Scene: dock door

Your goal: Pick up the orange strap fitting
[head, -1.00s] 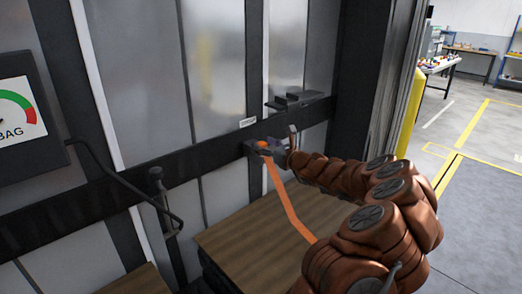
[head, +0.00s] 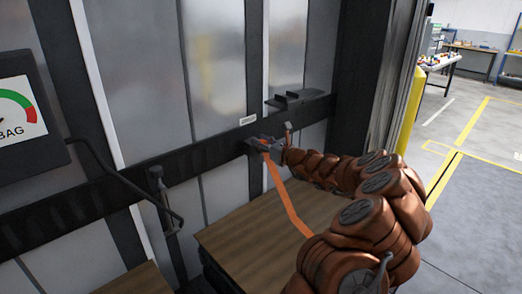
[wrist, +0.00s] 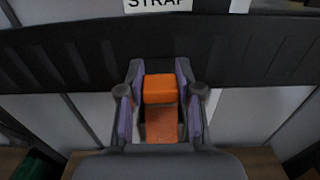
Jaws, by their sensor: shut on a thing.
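The orange strap fitting (wrist: 160,89) sits between my gripper's two fingers in the wrist view, in front of the dark horizontal rail. My gripper (wrist: 160,108) is shut on it, with a purple-lined finger on each side. In the head view my gripper (head: 262,143) is at the rail, and only a little of the orange fitting (head: 264,141) shows there. The orange strap (head: 285,200) hangs from the gripper down to the right, and its lower end is hidden behind my arm. I cannot tell whether the fitting touches the rail.
The dark rail (head: 215,152) runs across the metal wall, with a black bracket (head: 300,100) above it. A wooden-topped box (head: 245,240) stands below. A black bent hose (head: 120,180) and a gauge sign (head: 18,112) are at left. Open floor (head: 480,200) lies at right.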

